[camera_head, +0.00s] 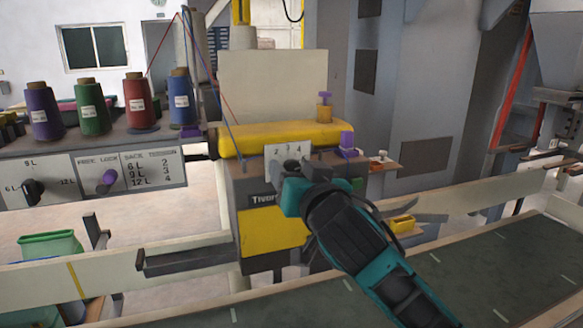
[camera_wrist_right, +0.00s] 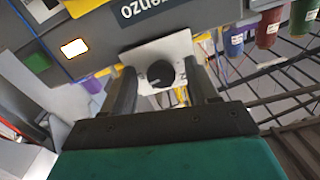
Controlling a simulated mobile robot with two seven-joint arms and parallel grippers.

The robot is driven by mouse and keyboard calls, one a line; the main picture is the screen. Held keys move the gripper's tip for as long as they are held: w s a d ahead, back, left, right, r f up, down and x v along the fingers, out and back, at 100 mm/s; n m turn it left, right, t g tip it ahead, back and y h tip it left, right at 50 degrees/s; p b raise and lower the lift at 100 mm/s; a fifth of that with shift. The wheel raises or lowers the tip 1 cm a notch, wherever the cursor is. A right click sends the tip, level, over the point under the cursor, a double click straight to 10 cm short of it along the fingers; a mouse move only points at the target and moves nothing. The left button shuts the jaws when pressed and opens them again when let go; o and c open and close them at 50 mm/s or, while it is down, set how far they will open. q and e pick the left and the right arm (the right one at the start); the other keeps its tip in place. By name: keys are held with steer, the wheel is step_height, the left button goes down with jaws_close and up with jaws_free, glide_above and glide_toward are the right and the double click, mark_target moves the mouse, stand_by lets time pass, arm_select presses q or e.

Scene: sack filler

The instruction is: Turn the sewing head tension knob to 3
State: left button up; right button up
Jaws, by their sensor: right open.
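The sewing head (camera_head: 270,235) is a yellow and grey box. Its white dial plate (camera_head: 287,152) shows 2, 3 and 4 in the head view. My right gripper (camera_head: 292,185) is in front of the plate and hides the knob there. In the right wrist view the black tension knob (camera_wrist_right: 160,74) sits on the white plate (camera_wrist_right: 181,47), with a small pale mark on its lower edge. The open fingers stand on either side of the knob with gaps visible; whether they reach around it is unclear. My left gripper is not in view.
A panel (camera_head: 130,172) at the left has a black selector knob (camera_head: 33,191), a purple lock knob (camera_head: 107,181) and a chart pairing 6, 9 and 12 L with 2, 3 and 4. Several thread cones stand above it. A railed conveyor (camera_head: 480,265) runs along the front.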

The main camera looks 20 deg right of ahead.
stand_by(0.3)
steer(key=shift+r, duration=0.1)
steer(key=c, duration=1)
